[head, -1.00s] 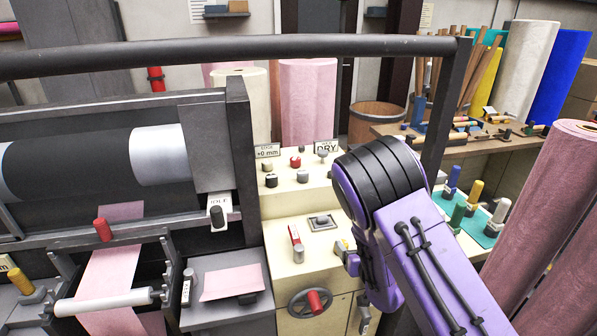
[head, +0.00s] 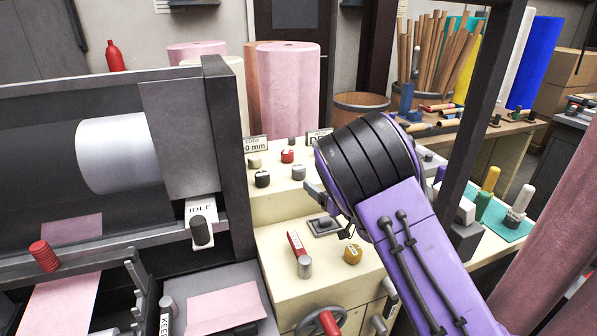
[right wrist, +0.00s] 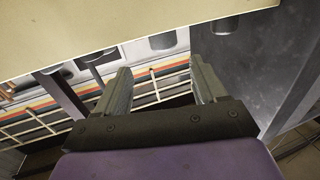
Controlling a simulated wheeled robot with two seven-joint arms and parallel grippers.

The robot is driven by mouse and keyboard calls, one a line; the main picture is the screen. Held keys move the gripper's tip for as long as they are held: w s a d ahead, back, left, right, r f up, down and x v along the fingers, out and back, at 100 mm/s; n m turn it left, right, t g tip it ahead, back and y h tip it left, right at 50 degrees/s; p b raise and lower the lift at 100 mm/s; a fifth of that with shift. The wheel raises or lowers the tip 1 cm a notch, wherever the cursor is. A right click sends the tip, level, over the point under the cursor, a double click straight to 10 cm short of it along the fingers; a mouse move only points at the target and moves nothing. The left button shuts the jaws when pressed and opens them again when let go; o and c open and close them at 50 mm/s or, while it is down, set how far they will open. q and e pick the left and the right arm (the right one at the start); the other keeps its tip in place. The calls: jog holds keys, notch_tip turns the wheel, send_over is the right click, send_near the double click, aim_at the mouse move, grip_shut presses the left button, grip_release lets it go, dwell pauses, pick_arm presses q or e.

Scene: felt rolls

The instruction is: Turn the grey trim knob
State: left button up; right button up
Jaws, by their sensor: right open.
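Several knobs stand on the cream console (head: 283,207). A light grey knob (head: 298,172) is on its upper step, right of a dark knob (head: 262,179) and below a red one (head: 287,156). No readable label shows which is the trim knob. My right gripper (head: 328,211) is over the console, right of the upper grey knob and apart from it, partly hidden by my purple wrist. In the right wrist view the jaws (right wrist: 160,82) are open and empty; grey cylinders (right wrist: 163,41) show beyond them. My left gripper is not in view.
A yellow knob (head: 352,254) and a square grey plate (head: 323,227) are near my right wrist. A dark upright post (head: 480,115) rises to its right. The machine frame (head: 222,150) with an IDLE sign stands left.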

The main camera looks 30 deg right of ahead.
aim_at(303, 171)
jog(key=w, duration=0.3)
jog(key=w+p, duration=0.1)
jog(key=w, duration=0.2)
jog(key=w+p, duration=0.1)
jog(key=w, duration=0.3)
jog(key=shift+w+a, duration=0.1)
jog(key=shift+a, duration=0.3)
jog(key=c, duration=1)
